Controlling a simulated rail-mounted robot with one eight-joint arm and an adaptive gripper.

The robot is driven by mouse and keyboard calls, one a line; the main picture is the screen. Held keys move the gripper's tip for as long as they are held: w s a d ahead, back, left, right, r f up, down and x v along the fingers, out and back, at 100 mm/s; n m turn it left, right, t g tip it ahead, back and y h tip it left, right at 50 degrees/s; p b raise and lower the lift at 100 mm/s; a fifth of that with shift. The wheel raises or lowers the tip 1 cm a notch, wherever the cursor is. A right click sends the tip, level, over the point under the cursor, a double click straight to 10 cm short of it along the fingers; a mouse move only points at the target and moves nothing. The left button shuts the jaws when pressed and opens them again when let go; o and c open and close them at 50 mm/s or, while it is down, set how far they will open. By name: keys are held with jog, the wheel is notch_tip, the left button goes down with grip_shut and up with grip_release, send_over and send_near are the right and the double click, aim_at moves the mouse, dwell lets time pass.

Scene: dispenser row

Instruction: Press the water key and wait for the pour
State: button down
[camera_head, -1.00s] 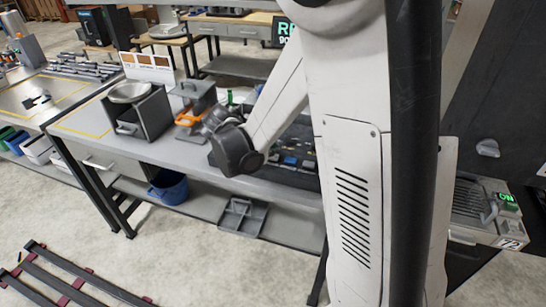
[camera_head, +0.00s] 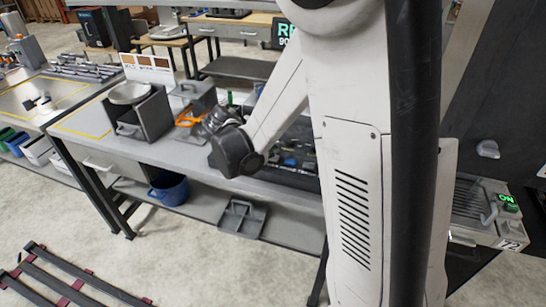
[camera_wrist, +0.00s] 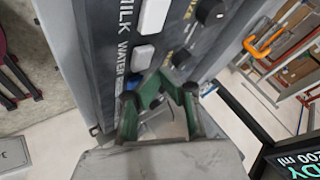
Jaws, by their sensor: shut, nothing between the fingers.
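In the wrist view, a dark key panel (camera_wrist: 97,70) carries white letters reading MILK and WATER. A white key (camera_wrist: 153,15) is beside MILK, and the water key (camera_wrist: 143,57), also white, is beside WATER. My gripper (camera_wrist: 160,88), with green finger parts, is shut and empty. It is close below the water key in the picture; I cannot tell whether it touches the panel. In the head view the panel (camera_head: 290,153) is partly hidden by my arm, and my fingertips cannot be made out. No pour is visible.
Black knobs (camera_wrist: 210,12) stand out from the panel. A display (camera_wrist: 292,160) with green letters is at the wrist view's lower right. On the bench (camera_head: 170,152) are a grey box with a round pan (camera_head: 150,112) and an orange-handled device (camera_head: 187,118). A blue bin (camera_head: 169,189) is below.

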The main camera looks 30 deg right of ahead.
jog(key=shift+f, duration=0.1)
jog(key=shift+f+b, duration=0.4)
jog(key=shift+b, duration=0.15)
jog(key=shift+f+b, duration=0.4)
jog(key=shift+b, duration=0.05)
dwell(0.6)
jog(key=shift+r, duration=0.1)
dwell(0.4)
jog(key=shift+r+p, duration=0.5)
jog(key=shift+r, duration=0.3)
jog(key=shift+r, duration=0.1)
jog(key=shift+r+p, duration=1.55)
jog(key=shift+r, duration=0.9)
